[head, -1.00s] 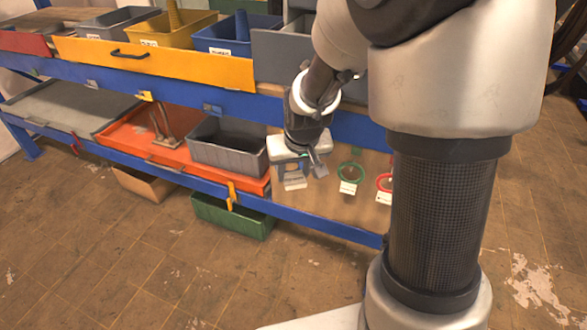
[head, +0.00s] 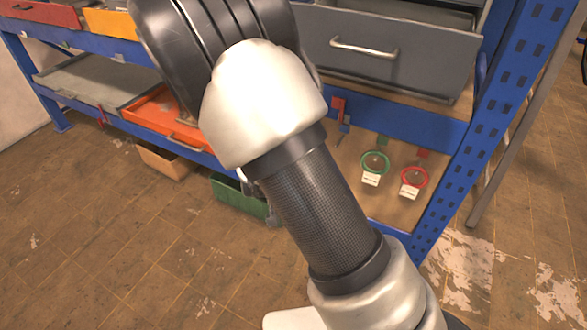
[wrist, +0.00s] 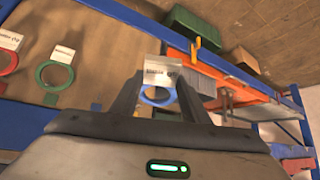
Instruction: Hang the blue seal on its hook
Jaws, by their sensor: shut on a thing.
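The blue seal (wrist: 158,97) is a blue ring with a white label (wrist: 160,73). My gripper (wrist: 160,92) is shut on it in the wrist view, the ring between the fingers and the label beyond them. A small blue hook mount (head: 346,124) shows on the tan board (head: 395,205), left of the green one; a blue patch (wrist: 97,106) also shows in the wrist view, left of my gripper. The held seal appears apart from it.
A green seal (head: 375,162) and a red seal (head: 414,177), each with a white label, hang on the board. A red clip (head: 338,108) sits on the blue rail above. A grey drawer (head: 390,60) juts out overhead. A blue upright (head: 490,110) bounds the right side.

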